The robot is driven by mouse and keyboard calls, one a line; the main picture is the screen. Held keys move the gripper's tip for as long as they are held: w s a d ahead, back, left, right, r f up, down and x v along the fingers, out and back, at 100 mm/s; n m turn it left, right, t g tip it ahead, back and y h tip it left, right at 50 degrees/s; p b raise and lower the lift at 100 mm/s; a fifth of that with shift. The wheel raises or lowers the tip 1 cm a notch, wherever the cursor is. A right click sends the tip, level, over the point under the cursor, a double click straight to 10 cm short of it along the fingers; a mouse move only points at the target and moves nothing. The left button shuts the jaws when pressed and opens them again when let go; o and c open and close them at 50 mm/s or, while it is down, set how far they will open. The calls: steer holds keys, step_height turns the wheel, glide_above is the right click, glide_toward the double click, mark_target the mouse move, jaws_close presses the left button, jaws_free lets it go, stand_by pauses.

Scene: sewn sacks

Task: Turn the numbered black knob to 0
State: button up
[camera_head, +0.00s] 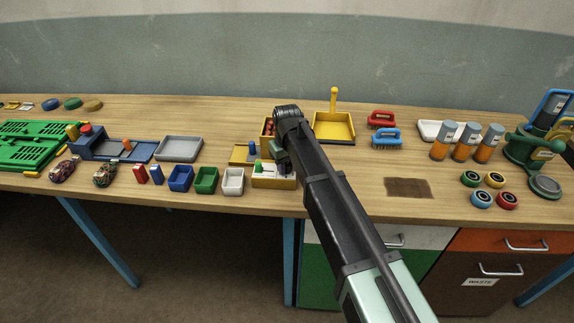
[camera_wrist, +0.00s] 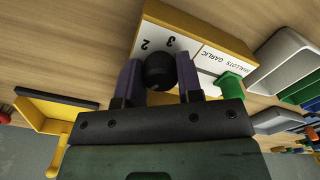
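The black knob (camera_wrist: 160,70) shows in the wrist view on a white panel (camera_wrist: 180,35) with the digits 2 and 3 printed beside it. The panel sits in a yellow-framed box, which shows in the head view (camera_head: 284,183). My gripper (camera_wrist: 159,74) has one finger on each side of the knob, with no clear gap on either side. Whether the fingers press on it or only surround it cannot be told. In the head view my arm partly covers the box and the gripper.
A green block (camera_wrist: 229,83) stands by the panel's lettered part, which reads GARLIC and SHALLOTS. A white bin (camera_head: 232,182) and a green bin (camera_head: 206,180) stand left of the box. A yellow tray (camera_head: 334,128) lies behind it.

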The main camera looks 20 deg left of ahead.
mark_target(287, 164)
steer(key=o, duration=0.4)
step_height(287, 164, up, 11)
steer(key=p, duration=1.1)
steer(key=shift+f, duration=0.1)
